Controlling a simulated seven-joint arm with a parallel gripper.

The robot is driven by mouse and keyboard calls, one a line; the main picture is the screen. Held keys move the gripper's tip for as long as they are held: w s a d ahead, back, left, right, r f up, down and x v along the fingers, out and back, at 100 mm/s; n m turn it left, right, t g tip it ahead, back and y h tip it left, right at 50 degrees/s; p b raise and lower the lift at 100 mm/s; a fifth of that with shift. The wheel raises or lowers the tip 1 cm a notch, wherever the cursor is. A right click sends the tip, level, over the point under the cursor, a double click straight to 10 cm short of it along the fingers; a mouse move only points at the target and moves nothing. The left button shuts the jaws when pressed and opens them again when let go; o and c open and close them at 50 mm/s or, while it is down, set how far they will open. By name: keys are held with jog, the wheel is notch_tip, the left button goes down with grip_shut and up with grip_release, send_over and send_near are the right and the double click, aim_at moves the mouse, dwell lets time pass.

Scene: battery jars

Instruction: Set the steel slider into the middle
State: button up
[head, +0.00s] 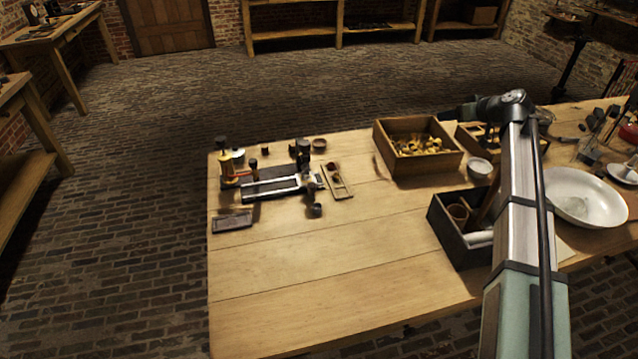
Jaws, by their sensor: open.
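An apparatus on a dark base (262,172) stands at the left of the wooden table. A bright steel bar (272,187) runs along its front, from a brass and black post (226,165) at the left to dark fittings at the right. A dark upright knob (303,152) stands at its right end. I cannot tell which part is the steel slider, nor its exact position. My gripper (452,113) is at the far end of my arm, beyond the table's back edge, well right of and apart from the apparatus. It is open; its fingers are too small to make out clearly.
A wooden box of yellow pieces (380,143), a dark box (436,216) and a white basin (610,213) stand at the right. A small wooden tray (345,190) and a dark plate (232,222) lie near the apparatus. The table's front left is clear.

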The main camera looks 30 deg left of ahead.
jog(key=s+a+f+g+h, duration=0.1)
jog(key=s+a, duration=0.2)
jog(key=a, duration=0.3)
jog(key=s+a+f+g, duration=0.1)
jog(key=s+a+g, duration=0.15)
jog(key=a, duration=0.25)
jog(key=m+g+h, duration=0.2)
jog(key=m+h, duration=0.1)
jog(key=h, duration=0.6)
send_over(311, 185)
notch_tip(311, 185, down, 2)
notch_tip(311, 185, down, 14)
jog(key=shift+w+d, duration=0.1)
grip_shut()
